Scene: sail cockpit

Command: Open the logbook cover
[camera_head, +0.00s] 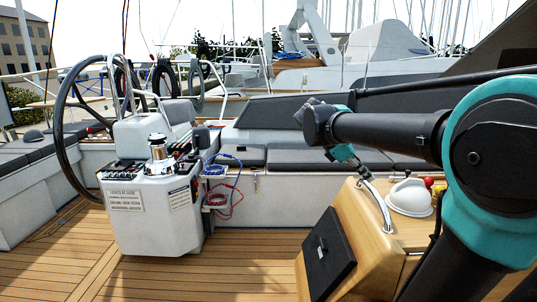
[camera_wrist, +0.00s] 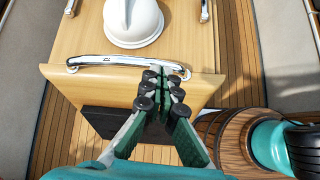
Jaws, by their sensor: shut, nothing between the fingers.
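A flat dark rectangular panel or book (camera_head: 328,254) lies against the sloping front face of the wooden console; it looks like the logbook, and its cover appears closed. In the wrist view its dark surface (camera_wrist: 108,122) shows below the console's edge, partly hidden by my fingers. My gripper (camera_head: 364,176) is above the console, beside the chrome handrail and up from the dark panel. In the wrist view my gripper (camera_wrist: 166,84) has its fingers together with nothing between them, over the console edge. I cannot tell whether the fingertips touch the rail.
The chrome handrail (camera_head: 377,205) runs along the edge of the wooden console (camera_head: 362,222). A white dome (camera_head: 410,197) sits on top. A round wooden drum (camera_wrist: 233,140) is right of my fingers. The white helm pedestal (camera_head: 150,205) stands left; the teak deck (camera_head: 245,255) between is clear.

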